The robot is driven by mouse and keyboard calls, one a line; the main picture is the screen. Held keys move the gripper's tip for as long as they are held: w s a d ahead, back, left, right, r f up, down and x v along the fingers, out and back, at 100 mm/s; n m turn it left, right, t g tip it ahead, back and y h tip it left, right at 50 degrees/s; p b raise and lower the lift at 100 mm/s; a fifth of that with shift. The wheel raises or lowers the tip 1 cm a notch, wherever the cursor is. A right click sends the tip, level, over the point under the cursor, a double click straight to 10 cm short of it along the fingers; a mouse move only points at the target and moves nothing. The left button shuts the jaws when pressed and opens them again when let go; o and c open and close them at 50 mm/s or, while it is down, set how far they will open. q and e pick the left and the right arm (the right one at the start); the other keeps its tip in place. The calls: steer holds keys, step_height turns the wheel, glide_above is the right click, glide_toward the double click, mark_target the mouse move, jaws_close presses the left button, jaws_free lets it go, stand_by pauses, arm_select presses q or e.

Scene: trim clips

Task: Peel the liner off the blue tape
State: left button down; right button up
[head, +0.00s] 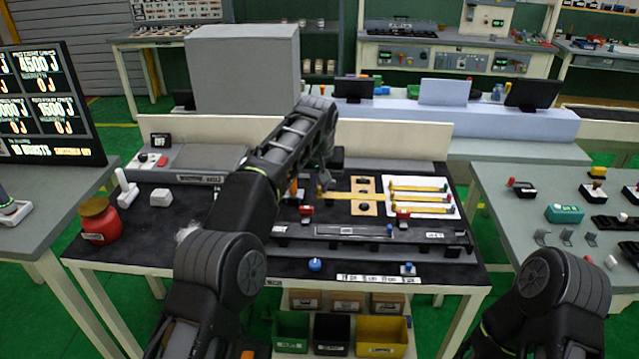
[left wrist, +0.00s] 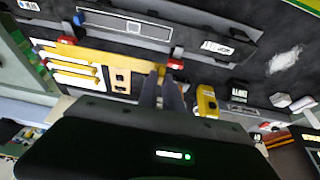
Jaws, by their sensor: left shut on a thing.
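My left gripper (head: 322,188) is above the black bench top, left of a white card (head: 420,212). It is shut on the near end of a long yellow strip (head: 350,196), which looks like a liner. In the left wrist view the fingers (left wrist: 163,80) meet the end of this strip (left wrist: 100,54). The strip runs over a tan plate with holes (head: 364,183) towards the card. Several yellow strips (head: 420,205) lie on the card. No blue tape surface can be made out under the yellow. My right gripper is out of view; only my right arm shows.
A dark rail with a long slot (head: 350,231) crosses the bench in front, with red clamps (head: 403,214) behind it. A blue knob (head: 315,265) stands near the front edge. A red jar (head: 99,221) stands at the left. A low cream panel (head: 400,140) closes the back.

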arm_select(q)
steer(key=shift+r+p, duration=0.7)
steer(key=shift+r, duration=1.4)
